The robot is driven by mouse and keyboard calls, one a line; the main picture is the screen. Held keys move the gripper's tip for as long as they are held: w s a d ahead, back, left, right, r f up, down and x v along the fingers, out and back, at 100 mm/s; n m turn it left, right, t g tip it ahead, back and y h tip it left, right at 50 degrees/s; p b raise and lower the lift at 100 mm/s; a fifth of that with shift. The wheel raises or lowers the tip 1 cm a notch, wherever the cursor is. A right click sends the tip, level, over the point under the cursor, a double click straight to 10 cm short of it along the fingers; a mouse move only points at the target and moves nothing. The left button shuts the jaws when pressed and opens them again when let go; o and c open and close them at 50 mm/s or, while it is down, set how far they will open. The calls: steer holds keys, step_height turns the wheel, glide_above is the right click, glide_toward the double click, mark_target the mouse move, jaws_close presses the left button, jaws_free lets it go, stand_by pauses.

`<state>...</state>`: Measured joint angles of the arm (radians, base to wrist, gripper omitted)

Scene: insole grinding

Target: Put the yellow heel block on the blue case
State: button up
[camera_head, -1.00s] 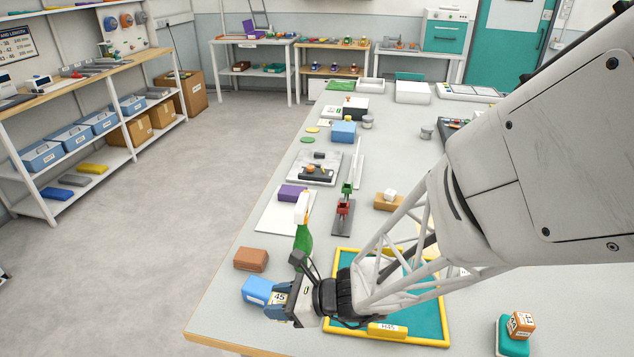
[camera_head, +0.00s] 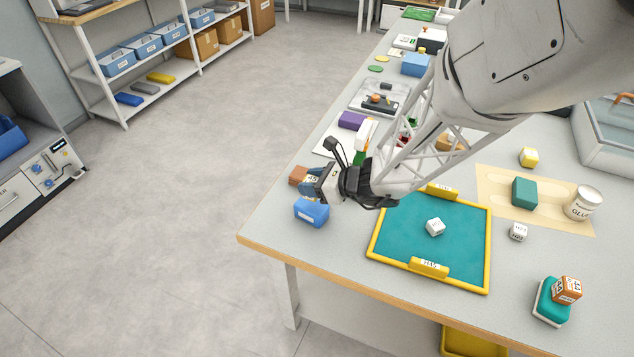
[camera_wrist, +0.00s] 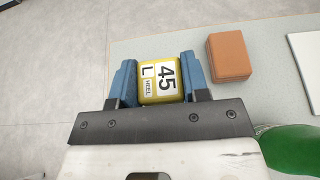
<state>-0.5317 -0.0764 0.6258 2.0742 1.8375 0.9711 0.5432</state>
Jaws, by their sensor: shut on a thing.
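My gripper (camera_head: 311,182) is shut on the yellow heel block (camera_wrist: 160,82). In the wrist view the block sits between the two blue fingers, with its white label "45 L HEEL" facing the camera. In the head view the block is small and mostly hidden by the fingers. The blue case (camera_head: 311,213) lies on the table near its left edge, just below the gripper in the picture. I see a gap between them there. The blue case does not show in the wrist view.
A brown block (camera_wrist: 230,56) lies beside the gripper. A yellow-rimmed teal tray (camera_head: 400,252) with a white cube (camera_head: 435,227) is to the right. A white and green object (camera_head: 364,139) stands behind the gripper. The table's left edge is close to the case.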

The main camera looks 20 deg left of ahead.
steer(key=shift+a+f, duration=0.1)
steer(key=shift+f, duration=0.05)
steer(key=shift+f, duration=1.65)
steer(key=shift+f, duration=0.15)
steer(key=o, duration=0.9)
steer(key=shift+o, duration=0.2)
steer(key=shift+v, duration=0.75)
steer(key=v, duration=1)
steer(key=shift+d+r, duration=0.2)
steer(key=shift+d, duration=0.1)
